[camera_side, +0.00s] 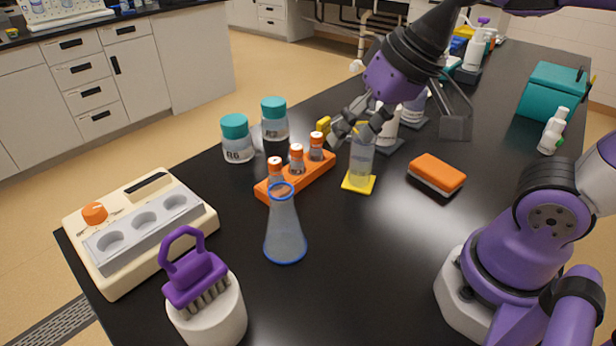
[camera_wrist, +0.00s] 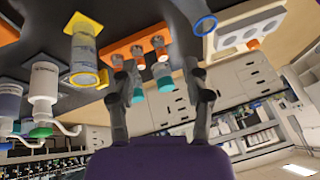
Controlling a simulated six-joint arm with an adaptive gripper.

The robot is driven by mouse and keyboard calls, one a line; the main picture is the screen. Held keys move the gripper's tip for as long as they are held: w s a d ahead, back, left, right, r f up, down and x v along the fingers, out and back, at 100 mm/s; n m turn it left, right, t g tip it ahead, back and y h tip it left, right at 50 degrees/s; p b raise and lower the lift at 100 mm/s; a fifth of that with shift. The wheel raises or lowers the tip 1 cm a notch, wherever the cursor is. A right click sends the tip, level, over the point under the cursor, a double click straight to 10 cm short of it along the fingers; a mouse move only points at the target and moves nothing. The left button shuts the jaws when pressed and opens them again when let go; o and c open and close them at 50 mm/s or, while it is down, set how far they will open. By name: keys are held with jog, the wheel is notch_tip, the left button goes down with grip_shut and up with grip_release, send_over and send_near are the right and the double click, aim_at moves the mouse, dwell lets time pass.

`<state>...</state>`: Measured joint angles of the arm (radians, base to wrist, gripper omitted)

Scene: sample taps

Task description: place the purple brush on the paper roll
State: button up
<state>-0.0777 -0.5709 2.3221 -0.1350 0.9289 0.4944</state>
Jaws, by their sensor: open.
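The purple brush (camera_side: 194,268) rests on top of the white paper roll (camera_side: 212,320) at the front left of the bench in the side view. Its loop handle points up and its bristles face down onto the roll's top. The roll stands upright. My gripper (camera_side: 347,132) is open and empty, well away from the brush, near a clear cylinder and an orange rack toward the back. In the wrist view my gripper's two fingers (camera_wrist: 158,66) are spread apart with nothing held between them. The brush and the roll are not visible in the wrist view.
A flask (camera_side: 285,230) stands right of the roll. The cream device (camera_side: 118,275) is behind it. The orange rack (camera_side: 318,178) holds several capped vials. The clear cylinder (camera_side: 361,160) stands on a yellow base. An orange sponge (camera_side: 436,173) lies to the right. The front middle bench is clear.

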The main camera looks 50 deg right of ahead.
jog(key=s+d+n, duration=0.1)
jog(key=d+f+n+h, duration=0.1)
jog(key=s+d+f+n, duration=0.1)
jog(key=d, duration=0.1)
jog(key=shift+s+d, duration=0.1)
jog(key=shift+s, duration=0.2)
